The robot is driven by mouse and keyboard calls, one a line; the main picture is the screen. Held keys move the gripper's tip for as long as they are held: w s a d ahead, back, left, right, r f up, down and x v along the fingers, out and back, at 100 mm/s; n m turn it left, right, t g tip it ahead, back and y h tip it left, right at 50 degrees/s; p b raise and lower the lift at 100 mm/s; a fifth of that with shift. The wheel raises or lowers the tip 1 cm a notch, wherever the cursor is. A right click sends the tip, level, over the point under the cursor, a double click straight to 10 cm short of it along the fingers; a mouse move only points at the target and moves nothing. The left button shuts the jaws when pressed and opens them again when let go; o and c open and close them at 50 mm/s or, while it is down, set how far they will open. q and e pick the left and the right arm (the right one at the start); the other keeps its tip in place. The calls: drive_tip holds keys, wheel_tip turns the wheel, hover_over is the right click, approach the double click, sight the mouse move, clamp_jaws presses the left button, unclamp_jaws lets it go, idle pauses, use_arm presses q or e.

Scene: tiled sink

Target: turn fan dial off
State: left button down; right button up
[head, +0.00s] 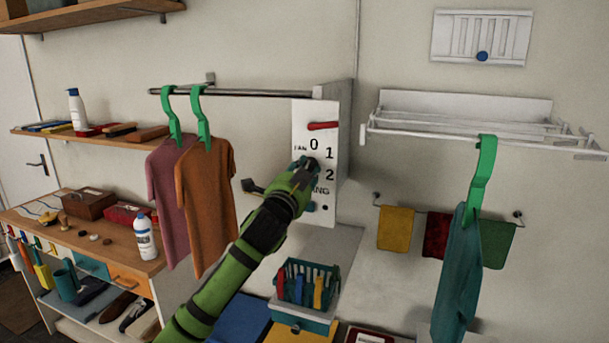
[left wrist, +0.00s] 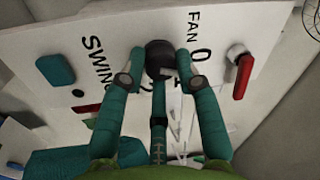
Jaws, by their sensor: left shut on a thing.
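The white control panel (head: 300,128) hangs on the wall box, with "FAN" and 0, 1, 2 lettered around the dial. The black fan dial (left wrist: 159,58) sits between the fingers of my left gripper (left wrist: 160,64) in the left wrist view. The left gripper (head: 303,168) is shut on the dial and hides most of it in the head view. Which number the dial points to cannot be told. My right gripper is not in view.
A red lever (head: 323,126) is above the dial and also shows in the left wrist view (left wrist: 243,76). A teal button (left wrist: 56,70) is beside "SWING". Shirts (head: 203,200) hang left of the panel. A clothespin basket (head: 306,284) stands below.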

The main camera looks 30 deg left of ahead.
use_arm(q)
drive_tip(key=shift+r+n+y, duration=0.1)
drive_tip(key=shift+n+y, duration=0.4)
drive_tip(key=shift+n, duration=1.8)
drive_tip(key=shift+g, duration=0.3)
drive_tip(key=c, duration=0.9)
unclamp_jaws()
drive_tip(key=v, duration=1.2)
